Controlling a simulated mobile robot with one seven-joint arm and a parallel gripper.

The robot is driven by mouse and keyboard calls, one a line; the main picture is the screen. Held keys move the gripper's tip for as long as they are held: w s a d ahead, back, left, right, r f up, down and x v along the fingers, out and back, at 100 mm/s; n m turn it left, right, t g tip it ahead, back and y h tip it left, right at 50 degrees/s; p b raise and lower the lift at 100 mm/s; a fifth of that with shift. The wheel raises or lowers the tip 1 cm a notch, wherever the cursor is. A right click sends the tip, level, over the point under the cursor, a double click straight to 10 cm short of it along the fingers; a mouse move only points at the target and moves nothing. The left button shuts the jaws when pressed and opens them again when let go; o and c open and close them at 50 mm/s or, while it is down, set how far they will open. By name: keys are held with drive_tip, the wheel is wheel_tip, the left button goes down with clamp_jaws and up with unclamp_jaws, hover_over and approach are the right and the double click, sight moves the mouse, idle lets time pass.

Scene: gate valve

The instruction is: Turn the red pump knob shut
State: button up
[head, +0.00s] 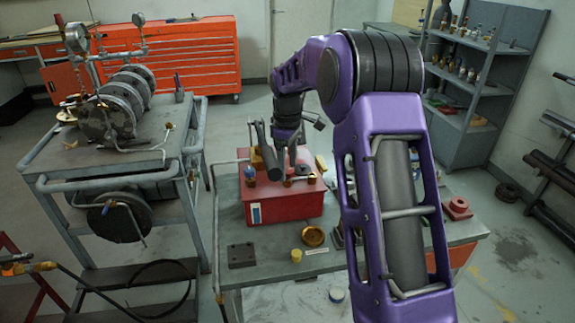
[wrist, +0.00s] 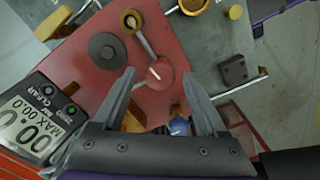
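The red pump (head: 285,207) is a box on the workbench, below my arm. In the wrist view its red top (wrist: 88,75) fills the middle left. The red knob (wrist: 158,73) is round with a white pointer mark and sits near the edge of that top. My gripper (wrist: 160,70) is open and empty, its fingertips to the left and right of the knob in the picture. I cannot tell how far above the knob they are.
A black disc (wrist: 107,47) and a brass fitting (wrist: 131,21) with a metal rod lie close to the knob. A blue-capped part (wrist: 179,126) is between my finger bases. A digital gauge (wrist: 32,120) is at lower left. A dark block (head: 241,255) lies on the bench.

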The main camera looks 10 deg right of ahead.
clamp_jaws()
drive_tip(key=shift+r+m+p, duration=0.1)
drive_tip(key=shift+m+p, duration=0.25)
drive_tip(key=shift+m, duration=0.05)
drive_tip(key=m+p, duration=0.2)
drive_tip(key=m, duration=0.2)
drive_tip(key=m+p, duration=0.2)
drive_tip(key=m, duration=0.3)
drive_tip(key=m+p, duration=0.1)
drive_tip(key=m, duration=0.4)
drive_tip(key=shift+m, duration=0.4)
drive_tip(key=shift+m+p, duration=0.3)
drive_tip(key=shift+m, duration=1.9)
